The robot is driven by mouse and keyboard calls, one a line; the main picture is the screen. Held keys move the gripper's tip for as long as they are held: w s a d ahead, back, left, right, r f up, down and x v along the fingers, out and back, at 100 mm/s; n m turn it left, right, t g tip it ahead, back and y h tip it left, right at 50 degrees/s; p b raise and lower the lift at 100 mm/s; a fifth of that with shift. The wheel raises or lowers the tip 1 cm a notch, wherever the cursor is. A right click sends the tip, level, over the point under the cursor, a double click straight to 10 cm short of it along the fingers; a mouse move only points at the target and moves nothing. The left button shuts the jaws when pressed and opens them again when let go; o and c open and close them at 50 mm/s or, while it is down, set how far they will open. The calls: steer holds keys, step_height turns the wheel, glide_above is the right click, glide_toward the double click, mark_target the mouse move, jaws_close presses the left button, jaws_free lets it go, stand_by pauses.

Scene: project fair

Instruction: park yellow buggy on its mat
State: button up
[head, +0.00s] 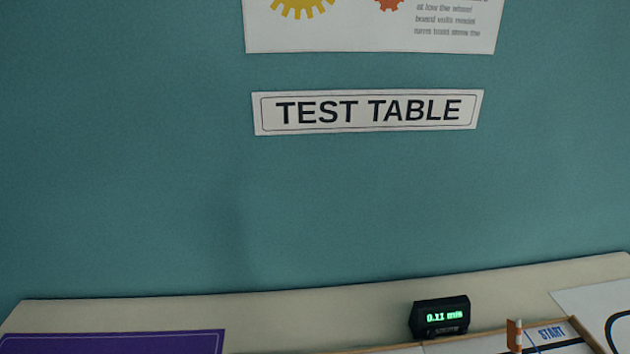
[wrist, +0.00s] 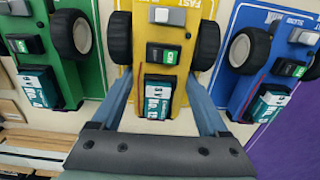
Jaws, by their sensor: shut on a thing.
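The yellow buggy (wrist: 154,55) is in the middle of the wrist view, with black wheels, a rocker switch and a teal-and-white battery block. My gripper (wrist: 160,80) is shut on it, one finger along each side near the battery block. Yellow with white lettering shows beyond the buggy at the top edge and appears to be its mat (wrist: 203,8); the buggy hides most of it. I cannot tell whether the wheels touch the surface. The head view shows neither buggy nor gripper.
A green buggy (wrist: 50,55) stands close on the left and a blue buggy (wrist: 275,65) close on the right. A purple area (wrist: 300,145) lies at lower right. The head view shows a small black display (head: 440,317) on the table (head: 300,305).

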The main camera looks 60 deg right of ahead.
stand_by(0.3)
steer(key=o, duration=1.1)
step_height(320, 180, up, 13)
steer(key=shift+f, duration=0.1)
